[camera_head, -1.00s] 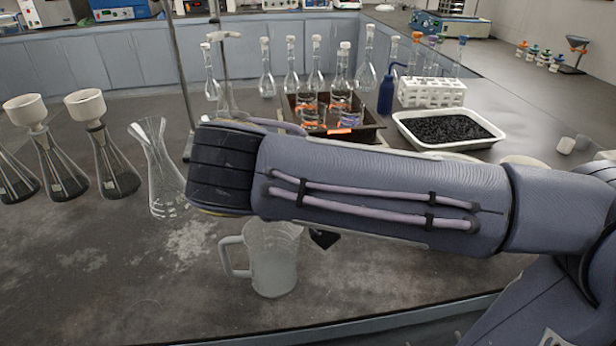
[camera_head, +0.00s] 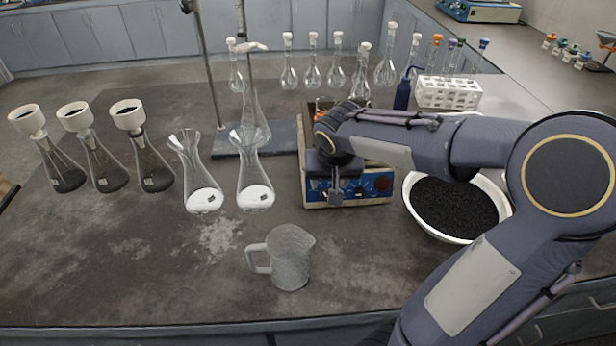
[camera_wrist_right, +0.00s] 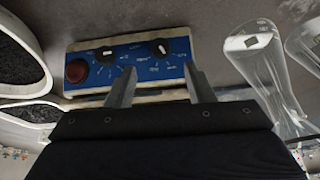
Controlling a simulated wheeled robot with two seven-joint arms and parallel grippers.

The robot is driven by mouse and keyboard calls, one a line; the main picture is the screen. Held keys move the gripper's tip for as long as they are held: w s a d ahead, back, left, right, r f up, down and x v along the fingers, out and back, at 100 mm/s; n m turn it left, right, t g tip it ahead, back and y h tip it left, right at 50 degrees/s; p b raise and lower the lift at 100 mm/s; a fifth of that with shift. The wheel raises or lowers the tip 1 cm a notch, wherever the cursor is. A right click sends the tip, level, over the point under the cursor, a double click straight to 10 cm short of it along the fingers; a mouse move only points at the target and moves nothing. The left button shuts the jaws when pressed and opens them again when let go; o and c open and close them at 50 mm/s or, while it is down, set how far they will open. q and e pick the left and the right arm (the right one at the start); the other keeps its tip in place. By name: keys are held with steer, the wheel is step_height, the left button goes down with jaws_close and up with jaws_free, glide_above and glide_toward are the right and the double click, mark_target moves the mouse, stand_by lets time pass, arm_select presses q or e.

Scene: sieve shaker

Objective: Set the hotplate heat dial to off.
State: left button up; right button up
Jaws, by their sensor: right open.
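The hotplate (camera_head: 312,170) stands on the bench with its blue front panel (camera_head: 352,188) facing me, partly hidden by my right arm. In the right wrist view the panel (camera_wrist_right: 130,60) appears upside down, with a black dial (camera_wrist_right: 160,48), a second black dial (camera_wrist_right: 106,52) and a red knob (camera_wrist_right: 76,70). White pointer marks show on both dials; the lettering is too small to read, so I cannot tell which sets heat. My right gripper (camera_wrist_right: 160,68) is open and empty, its fingertips either side of the first dial's line, apart from it. My left gripper is out of view.
A glass jug (camera_head: 289,258) stands in front. Two flasks with white powder (camera_head: 203,198) are left of the hotplate, a white bowl of black grains (camera_head: 455,205) right of it. A stand (camera_head: 215,75) and several flasks are behind. The bench's front left is clear.

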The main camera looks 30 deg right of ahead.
mark_target(324, 195)
steer(key=x, duration=0.8)
steer(key=shift+b, duration=0.4)
steer(key=shift+c, duration=0.3)
steer(key=c, duration=0.9)
steer(key=shift+w+a+f+n+g+h+b, duration=0.1)
steer(key=shift+a+f+n+g+h+b, duration=0.15)
steer(key=shift+n+h+b, duration=0.6)
steer(key=g+h+b, duration=0.1)
steer(key=b, duration=0.1)
steer(key=shift+n+b, duration=0.35)
steer(key=shift+a+n+h+b, duration=0.2)
steer(key=shift+n+h+b, duration=0.7)
steer(key=shift+h+b, duration=0.3)
steer(key=shift+r+n+g+h+b, duration=0.1)
steer(key=shift+n+g+h+b, duration=0.15)
steer(key=shift+n+h+b, duration=0.4)
steer(key=shift+h, duration=0.3)
